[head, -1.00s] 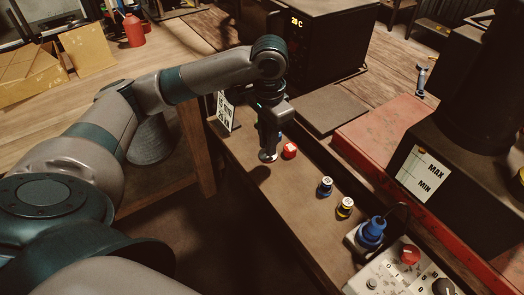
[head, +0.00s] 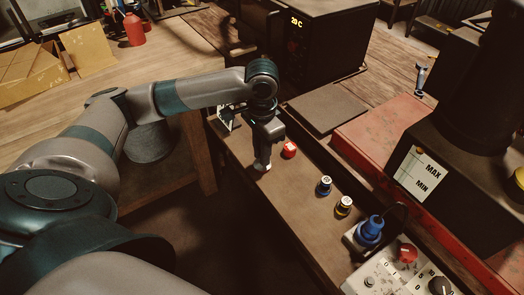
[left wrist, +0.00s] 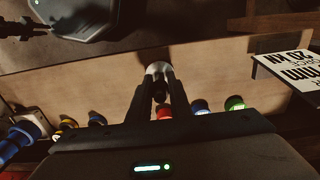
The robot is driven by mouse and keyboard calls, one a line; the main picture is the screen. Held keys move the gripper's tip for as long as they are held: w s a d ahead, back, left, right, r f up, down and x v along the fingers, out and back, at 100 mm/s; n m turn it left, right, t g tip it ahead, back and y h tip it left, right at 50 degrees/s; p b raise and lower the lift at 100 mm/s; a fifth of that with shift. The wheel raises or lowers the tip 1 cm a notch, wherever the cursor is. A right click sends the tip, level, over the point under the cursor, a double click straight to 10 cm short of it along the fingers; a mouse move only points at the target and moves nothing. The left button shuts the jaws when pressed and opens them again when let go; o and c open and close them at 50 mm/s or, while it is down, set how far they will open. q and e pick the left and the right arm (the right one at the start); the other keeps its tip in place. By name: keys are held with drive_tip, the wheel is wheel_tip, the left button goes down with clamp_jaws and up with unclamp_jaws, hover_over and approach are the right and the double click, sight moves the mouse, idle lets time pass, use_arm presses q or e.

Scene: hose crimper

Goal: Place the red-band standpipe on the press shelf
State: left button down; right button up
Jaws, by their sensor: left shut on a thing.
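My left gripper (head: 262,163) points down over the long brown shelf (head: 300,215), low over its near edge. In the left wrist view its fingers (left wrist: 158,75) are shut on a slim thing with pale metal at the tips, which I take for the standpipe. The fingers hide most of it, and no red band shows on it. I cannot tell whether its lower end touches the shelf. A red-capped piece (head: 289,149) stands just right of the gripper, apart from it. A dark shape (left wrist: 25,30) at the left wrist view's top left may be my right gripper.
A blue piece (head: 324,186), a yellow piece (head: 343,206), a blue plug (head: 370,229) and a control panel (head: 398,271) line the shelf. Blue (left wrist: 199,107) and green (left wrist: 234,103) pieces sit past the red one. A sign (left wrist: 288,68) stands at the far end.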

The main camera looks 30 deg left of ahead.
drive_tip(key=shift+r, duration=0.1)
use_arm(q)
drive_tip(key=c, duration=1.6)
unclamp_jaws()
drive_tip(key=shift+f, duration=0.1)
use_arm(e)
drive_tip(key=shift+a, duration=0.1)
